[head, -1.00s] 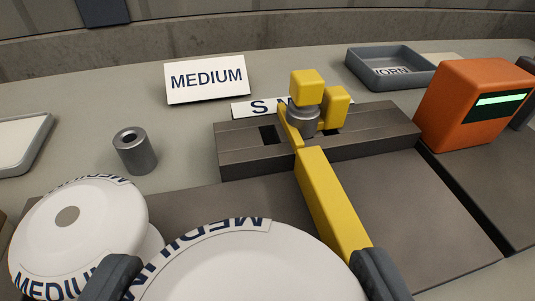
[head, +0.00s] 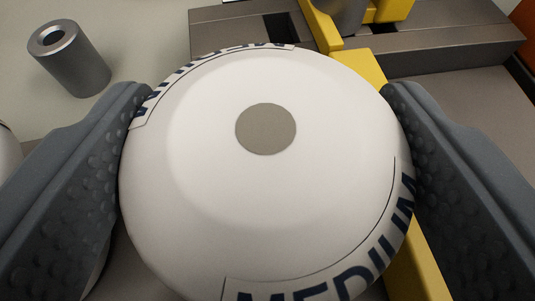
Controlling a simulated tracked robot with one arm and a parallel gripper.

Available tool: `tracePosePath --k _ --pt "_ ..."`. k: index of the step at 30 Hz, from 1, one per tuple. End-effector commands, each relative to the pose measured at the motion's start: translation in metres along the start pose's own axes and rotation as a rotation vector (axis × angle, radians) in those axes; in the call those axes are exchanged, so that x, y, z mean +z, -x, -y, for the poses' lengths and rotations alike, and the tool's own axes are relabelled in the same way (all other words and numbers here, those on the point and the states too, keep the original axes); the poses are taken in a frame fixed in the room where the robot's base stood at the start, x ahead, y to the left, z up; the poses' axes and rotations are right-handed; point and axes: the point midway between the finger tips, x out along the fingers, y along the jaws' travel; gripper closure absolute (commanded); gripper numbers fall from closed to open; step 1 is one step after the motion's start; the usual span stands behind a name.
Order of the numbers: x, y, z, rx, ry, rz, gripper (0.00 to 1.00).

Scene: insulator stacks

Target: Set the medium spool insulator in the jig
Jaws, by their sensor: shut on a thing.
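The medium spool insulator (head: 215,205) is a white disc with a grey centre and "MEDIUM" lettering around its rim. My gripper (head: 268,165) is shut on it, with one dark textured finger on each side. It fills the middle of the view and hides what lies below. The jig, a dark slotted block (head: 450,45) with a yellow clamp (head: 322,25), is just beyond it at the top right. The clamp's yellow lever (head: 365,65) runs behind the insulator's right side. Whether the insulator touches anything below cannot be told.
A grey metal sleeve (head: 70,60) stands on the pale table at the upper left. Part of another white disc (head: 8,150) shows at the left edge behind the finger. An orange box (head: 525,25) is at the top right corner. Table around the sleeve is clear.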

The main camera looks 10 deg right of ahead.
Motion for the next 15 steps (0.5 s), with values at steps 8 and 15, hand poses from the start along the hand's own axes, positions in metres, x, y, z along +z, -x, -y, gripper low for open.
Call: tracePosePath --k 8,15 --pt "-0.0005 -0.0003 0.0005 0.0 0.0 -0.003 0.68" --pt "0.0003 -0.0004 0.0009 -0.001 0.0 -0.002 0.11"
